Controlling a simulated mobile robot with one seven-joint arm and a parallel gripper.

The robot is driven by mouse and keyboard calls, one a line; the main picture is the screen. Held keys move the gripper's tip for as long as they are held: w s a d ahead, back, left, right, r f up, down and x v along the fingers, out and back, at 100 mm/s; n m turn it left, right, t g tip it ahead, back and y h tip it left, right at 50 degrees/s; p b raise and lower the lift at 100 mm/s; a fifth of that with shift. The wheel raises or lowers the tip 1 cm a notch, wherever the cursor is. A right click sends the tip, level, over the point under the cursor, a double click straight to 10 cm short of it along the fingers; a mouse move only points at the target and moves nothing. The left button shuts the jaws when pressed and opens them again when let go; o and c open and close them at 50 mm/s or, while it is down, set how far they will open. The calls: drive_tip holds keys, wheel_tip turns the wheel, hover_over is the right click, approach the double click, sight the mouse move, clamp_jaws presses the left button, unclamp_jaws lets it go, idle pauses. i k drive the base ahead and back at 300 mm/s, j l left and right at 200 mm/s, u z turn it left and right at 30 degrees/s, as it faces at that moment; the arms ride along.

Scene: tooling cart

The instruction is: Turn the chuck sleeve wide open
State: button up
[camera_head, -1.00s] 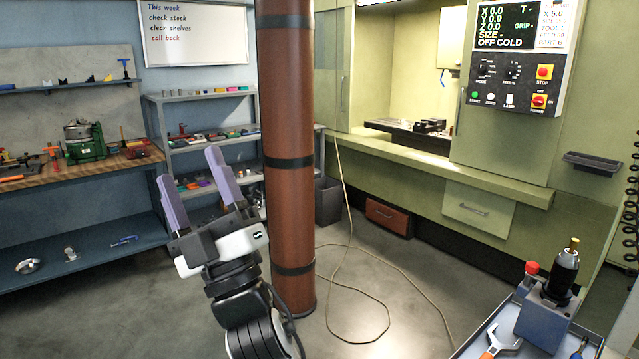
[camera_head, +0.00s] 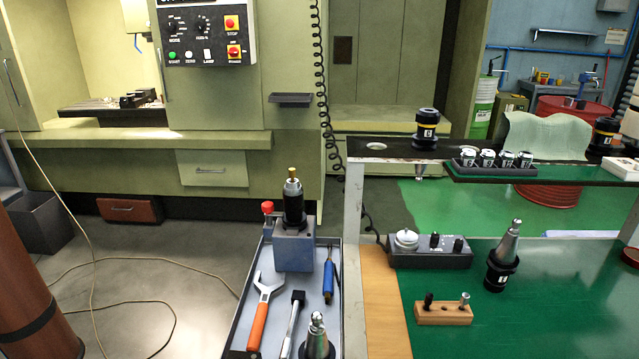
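A dark chuck (camera_head: 293,205) stands upright in a blue-grey block fixture (camera_head: 294,249) at the back of the tray. A brass-coloured shank or tool (camera_head: 292,173) sticks up from its top. The sleeve looks like the dark body below a pale ring; how far open it is cannot be told. A red knob (camera_head: 267,207) sits at the left of the block. My gripper is not in view.
The cart's grey tray (camera_head: 240,318) holds an orange-handled wrench (camera_head: 260,312), a blue-handled tool (camera_head: 328,278), a black-headed tool (camera_head: 292,318) and a tapered holder (camera_head: 317,335). A green-topped bench (camera_head: 560,300) with tool holders stands close right; a brown column (camera_head: 30,290) is far left.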

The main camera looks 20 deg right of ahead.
sight(293, 198)
drive_tip(key=i+j+z, duration=0.15)
drive_tip(key=j+z, duration=0.25)
drive_tip(key=i+j+z, duration=0.1)
drive_tip(key=j+z, duration=0.25)
drive_tip(key=i+j+z, duration=0.15)
drive_tip(key=z, duration=0.35)
drive_tip(key=i, duration=0.1)
